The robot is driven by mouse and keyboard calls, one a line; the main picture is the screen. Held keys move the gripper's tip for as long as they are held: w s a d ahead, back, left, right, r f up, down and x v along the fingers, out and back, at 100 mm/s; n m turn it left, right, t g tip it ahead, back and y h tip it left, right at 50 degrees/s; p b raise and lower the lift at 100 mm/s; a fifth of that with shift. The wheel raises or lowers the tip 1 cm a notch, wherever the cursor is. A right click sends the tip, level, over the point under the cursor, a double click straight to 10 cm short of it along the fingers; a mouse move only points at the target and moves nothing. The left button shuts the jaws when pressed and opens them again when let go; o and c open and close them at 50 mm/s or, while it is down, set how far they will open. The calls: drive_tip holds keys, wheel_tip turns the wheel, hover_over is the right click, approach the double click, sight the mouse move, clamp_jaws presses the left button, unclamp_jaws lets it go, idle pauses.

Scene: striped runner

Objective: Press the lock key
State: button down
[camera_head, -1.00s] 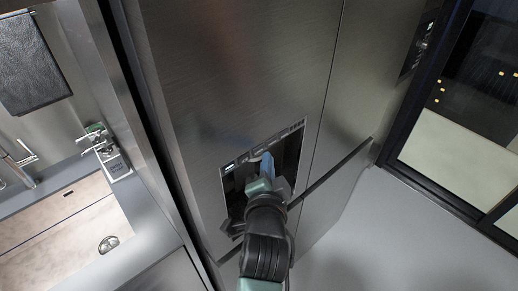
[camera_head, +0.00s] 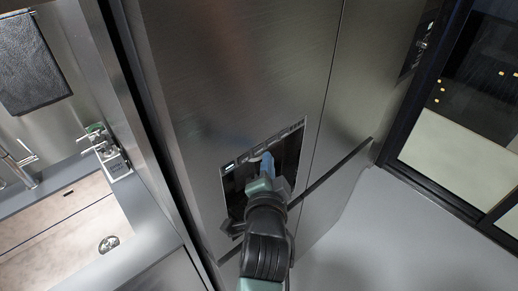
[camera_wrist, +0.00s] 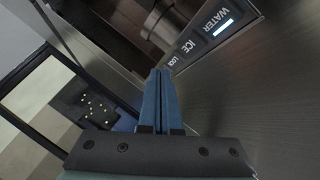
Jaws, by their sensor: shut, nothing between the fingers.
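The lock key (camera_wrist: 173,61) is a small key lettered LOCK at the near end of the dispenser's key strip in the wrist view, beside the ICE key (camera_wrist: 188,46) and the WATER key (camera_wrist: 217,22). My gripper (camera_wrist: 158,73) has its blue fingers together and empty, with the tips close beside the lock key. I cannot tell whether they touch it. In the head view my gripper (camera_head: 267,157) is at the upper part of the dispenser opening, just under the key strip (camera_head: 262,149). The lock key cannot be made out there.
The dispenser recess (camera_head: 290,158) is set in a steel refrigerator door (camera_head: 230,70). A door handle edge (camera_head: 335,175) runs below right. A sink (camera_head: 70,225) with a tap (camera_head: 18,165) lies left. Open floor (camera_head: 380,235) is at lower right.

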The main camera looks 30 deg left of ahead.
idle(0.6)
drive_tip(key=shift+w+a, duration=0.15)
drive_tip(key=shift+a, duration=0.25)
drive_tip(key=shift+w+a+p, duration=0.1)
drive_tip(key=shift+a+p, duration=0.2)
idle(0.7)
drive_tip(key=shift+s+d, duration=0.3)
drive_tip(key=shift+d, duration=0.4)
drive_tip(key=shift+s+d, duration=0.3)
drive_tip(key=shift+d, duration=0.5)
drive_tip(key=shift+s+d, duration=0.25)
drive_tip(key=shift+d, duration=0.5)
drive_tip(key=shift+s+d, duration=0.3)
drive_tip(key=shift+d, duration=0.5)
